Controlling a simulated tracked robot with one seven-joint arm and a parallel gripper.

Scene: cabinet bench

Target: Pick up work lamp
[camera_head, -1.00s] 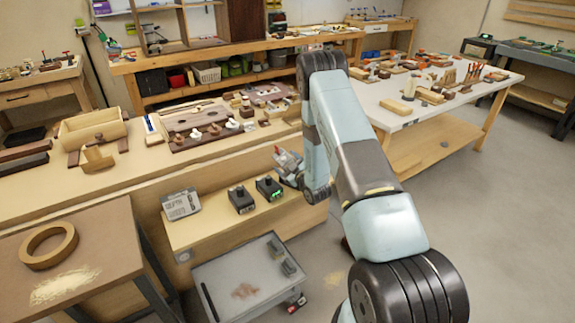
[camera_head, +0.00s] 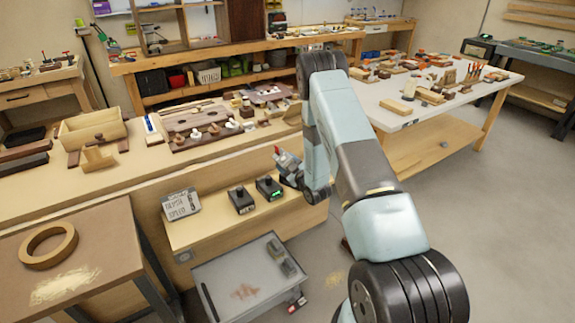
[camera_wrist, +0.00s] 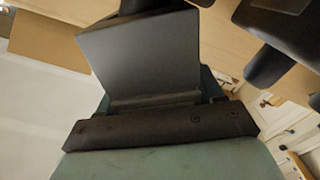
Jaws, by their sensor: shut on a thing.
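My gripper (camera_head: 284,166) is shut and held out over the right end of the low wooden shelf, beyond the black units. A small grey and red thing shows at its tip in the camera_head view; it appears to be the work lamp (camera_head: 281,153), though too small to make out well. In the wrist view a dark grey, flat-faced body (camera_wrist: 150,55) fills the middle, in front of a black bar and my pale green wrist. The contact between jaws and lamp is hidden.
Two black units (camera_head: 242,200) stand on the shelf (camera_head: 215,228) beside a grey lettered sign (camera_head: 181,204). A grey cart (camera_head: 225,285) stands below. The long workbench (camera_head: 40,185) behind holds wooden parts. A white-topped table (camera_head: 395,110) is at right, with open floor in front.

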